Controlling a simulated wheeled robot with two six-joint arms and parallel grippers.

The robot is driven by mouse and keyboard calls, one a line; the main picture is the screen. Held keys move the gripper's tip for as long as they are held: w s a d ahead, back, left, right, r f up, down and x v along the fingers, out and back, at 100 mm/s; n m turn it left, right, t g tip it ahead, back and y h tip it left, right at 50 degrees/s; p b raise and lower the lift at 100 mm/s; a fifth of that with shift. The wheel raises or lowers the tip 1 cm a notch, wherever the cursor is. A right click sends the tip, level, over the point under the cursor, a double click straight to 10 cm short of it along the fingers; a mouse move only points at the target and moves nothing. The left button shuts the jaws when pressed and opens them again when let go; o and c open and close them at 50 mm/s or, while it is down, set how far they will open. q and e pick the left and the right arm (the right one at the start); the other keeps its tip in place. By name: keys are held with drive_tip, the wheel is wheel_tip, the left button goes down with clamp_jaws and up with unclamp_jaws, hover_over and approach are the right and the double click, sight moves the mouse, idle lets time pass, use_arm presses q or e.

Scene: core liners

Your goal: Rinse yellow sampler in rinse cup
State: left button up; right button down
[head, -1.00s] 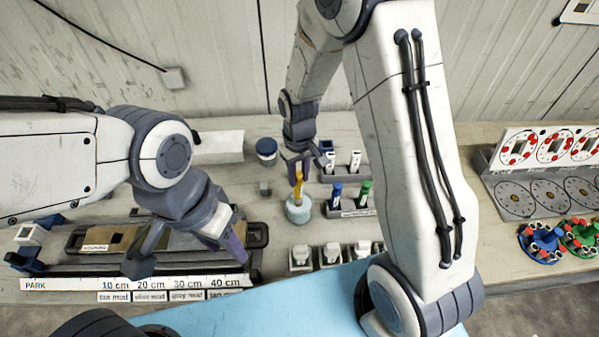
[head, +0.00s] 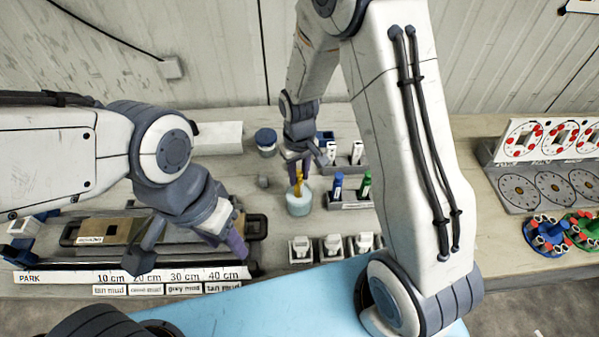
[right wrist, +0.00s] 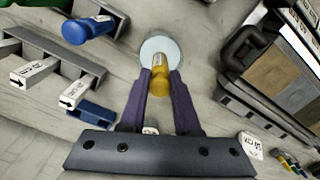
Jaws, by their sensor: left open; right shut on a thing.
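The yellow sampler (head: 298,184) stands with its lower end in the pale rinse cup (head: 298,203) at the middle of the bench. My right gripper (head: 297,168) is shut on the sampler's upper part from above. In the right wrist view the two fingers (right wrist: 158,88) clasp the yellow sampler (right wrist: 157,65), with the rinse cup's pale disc (right wrist: 163,46) behind it. How deep the sampler sits in the cup is hidden. My left gripper (head: 190,256) is open and empty over the front of the core tray at the left.
A blue sampler (head: 337,186) and a green one (head: 366,184) stand in a rack (head: 347,205) just right of the cup. White blocks (head: 333,245) stand in front. A blue-lidded jar (head: 265,140) is behind. Dial boards (head: 540,190) are far right. A labelled ruler strip (head: 130,276) lies front left.

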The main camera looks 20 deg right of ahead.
drive_tip(key=shift+f, duration=0.3)
drive_tip(key=shift+r, duration=0.2)
drive_tip(key=shift+r+p, duration=0.6)
drive_tip(key=shift+f, duration=0.1)
drive_tip(key=shift+f+b, duration=0.55)
drive_tip(key=shift+f, duration=0.1)
drive_tip(key=shift+r, duration=0.15)
